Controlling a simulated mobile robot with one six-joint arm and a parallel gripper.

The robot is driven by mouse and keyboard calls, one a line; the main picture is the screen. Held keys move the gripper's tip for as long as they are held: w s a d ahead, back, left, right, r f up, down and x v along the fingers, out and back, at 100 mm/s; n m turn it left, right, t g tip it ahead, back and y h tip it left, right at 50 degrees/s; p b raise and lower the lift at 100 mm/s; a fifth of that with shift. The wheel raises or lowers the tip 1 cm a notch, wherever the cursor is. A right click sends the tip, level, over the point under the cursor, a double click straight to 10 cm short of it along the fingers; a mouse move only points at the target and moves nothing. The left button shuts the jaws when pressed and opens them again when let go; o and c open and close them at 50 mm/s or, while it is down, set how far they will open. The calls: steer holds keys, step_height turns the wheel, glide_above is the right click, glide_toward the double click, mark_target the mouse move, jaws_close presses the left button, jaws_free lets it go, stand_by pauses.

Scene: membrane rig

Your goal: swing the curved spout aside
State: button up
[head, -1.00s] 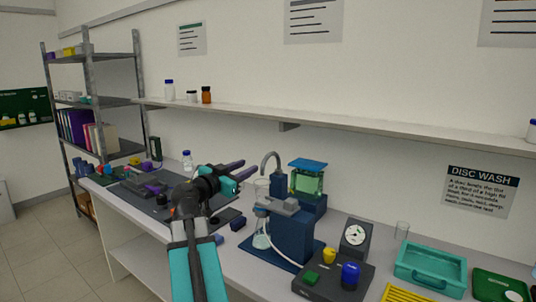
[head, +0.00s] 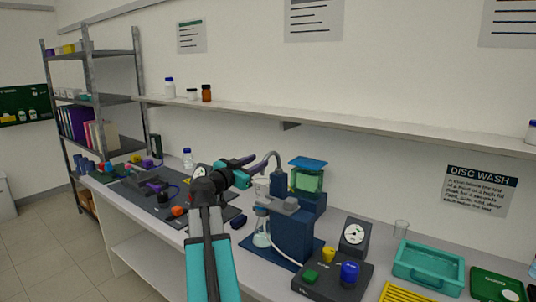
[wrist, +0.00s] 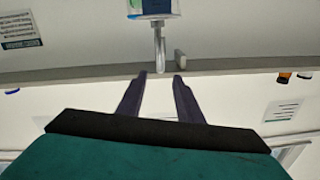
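The curved spout (head: 275,154) is a thin grey hooked tube at the back of the bench, beside the dark blue stand with the green tank (head: 306,180). My gripper (head: 251,170) is just left of the spout in the head view, its dark purple fingers apart and pointing toward it. In the wrist view the spout (wrist: 159,42) is a grey bar beyond the gap between the open fingertips (wrist: 159,77). Nothing is held, and I see no contact. The spout's outlet is partly hidden near the fingers.
A blue filter stand with a glass flask (head: 261,234) is below the spout. A control box (head: 333,278) with coloured knobs, a gauge (head: 355,236) and a teal tray (head: 429,268) stand to the right. A wall shelf (head: 330,134) runs above the bench.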

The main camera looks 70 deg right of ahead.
mark_target(266, 157)
steer(key=p+x, duration=0.2)
steer(key=x, duration=0.6)
steer(key=shift+p, duration=0.35)
jaws_close()
